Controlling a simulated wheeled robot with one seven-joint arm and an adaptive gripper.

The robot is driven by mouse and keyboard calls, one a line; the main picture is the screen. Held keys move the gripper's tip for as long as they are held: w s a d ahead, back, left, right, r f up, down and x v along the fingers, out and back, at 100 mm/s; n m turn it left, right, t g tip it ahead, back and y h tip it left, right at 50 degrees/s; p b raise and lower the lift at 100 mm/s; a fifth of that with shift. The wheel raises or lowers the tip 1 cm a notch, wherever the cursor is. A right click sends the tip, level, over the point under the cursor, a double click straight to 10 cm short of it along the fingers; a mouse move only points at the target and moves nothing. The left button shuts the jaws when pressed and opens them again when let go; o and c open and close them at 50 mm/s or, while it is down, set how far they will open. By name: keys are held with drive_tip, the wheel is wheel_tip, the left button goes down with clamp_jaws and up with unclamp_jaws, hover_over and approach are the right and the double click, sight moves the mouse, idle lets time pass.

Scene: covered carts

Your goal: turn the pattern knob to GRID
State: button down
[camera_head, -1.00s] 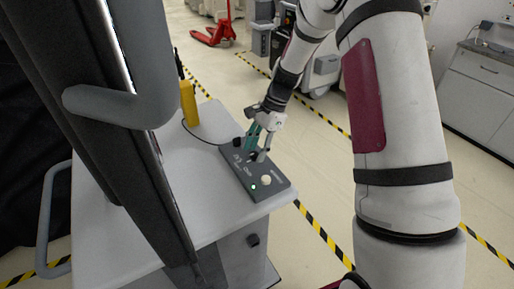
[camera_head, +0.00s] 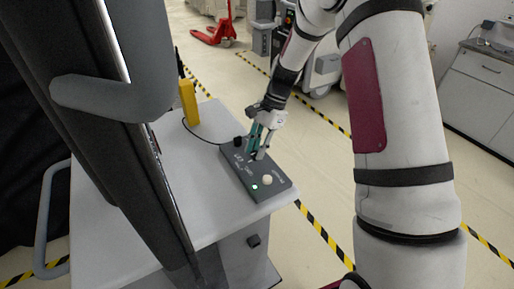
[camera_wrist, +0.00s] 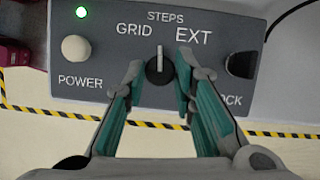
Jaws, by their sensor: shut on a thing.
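The pattern knob (camera_wrist: 159,69) is a small dark round knob on the grey control box (camera_head: 241,178). In the wrist view its white pointer line stands straight up towards STEPS, between GRID on the left and EXT on the right. My gripper (camera_wrist: 159,72) has one teal-padded finger on each side of the knob and is shut on it. In the head view my gripper (camera_head: 257,154) reaches down onto the box, and its fingers hide the knob.
A white POWER button (camera_wrist: 76,48) and a lit green lamp (camera_wrist: 82,12) are left of the knob. A dark LOCK knob (camera_wrist: 240,65) is on the right. The box sits on a white cart (camera_head: 205,220). A yellow device (camera_head: 190,103) stands behind; a dark cover (camera_head: 100,150) blocks the left.

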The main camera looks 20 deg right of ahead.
drive_tip(key=n, duration=0.1)
drive_tip(key=n+b, duration=0.1)
drive_tip(key=n+g+b, duration=0.1)
drive_tip(key=n, duration=0.1)
drive_tip(key=shift+w+a+f+h, duration=0.15)
drive_tip(key=shift+w+h, duration=0.1)
drive_tip(key=shift+h, duration=0.15)
drive_tip(key=shift+n+g+h+b, duration=0.6)
drive_tip(key=shift+n+b, duration=0.25)
drive_tip(key=shift+n, duration=1.05)
drive_tip(key=c, duration=1.3)
unclamp_jaws()
